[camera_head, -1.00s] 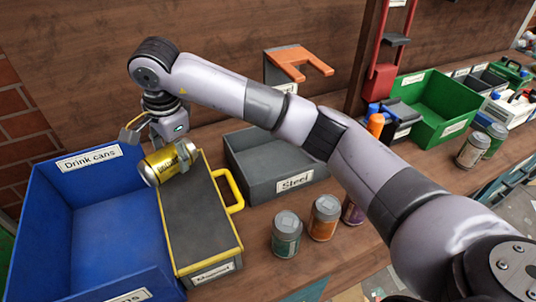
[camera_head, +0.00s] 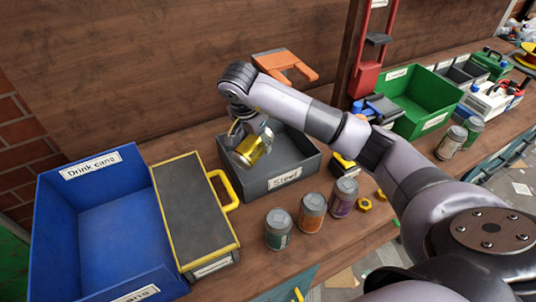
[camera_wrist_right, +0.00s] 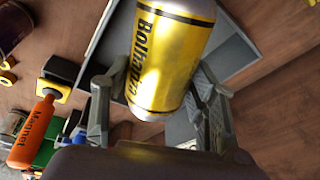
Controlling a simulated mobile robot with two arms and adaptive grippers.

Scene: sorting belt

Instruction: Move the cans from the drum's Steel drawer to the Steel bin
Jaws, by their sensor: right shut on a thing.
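My right gripper (camera_head: 255,132) is shut on a yellow can (camera_head: 252,150) with silver ends. The can is tilted and held over the left part of the grey Steel bin (camera_head: 296,181). In the right wrist view the yellow can (camera_wrist_right: 170,55) sits between the two fingers, with dark lettering on its side. Part of the grey bin (camera_wrist_right: 235,45) shows behind it. Three closed cans stand on the bench in front of the bin: a green one (camera_head: 278,230), an orange one (camera_head: 312,214) and a purple one (camera_head: 343,198). I see no drum or drawer labelled Steel. My left gripper is out of view.
A blue Drink cans bin (camera_head: 52,220) stands at the left. Beside it is a dark box with yellow edges and a yellow handle (camera_head: 195,215). A green bin (camera_head: 440,98) and two more cans (camera_head: 451,143) stand at the right. An orange bracket (camera_head: 285,66) is behind the Steel bin.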

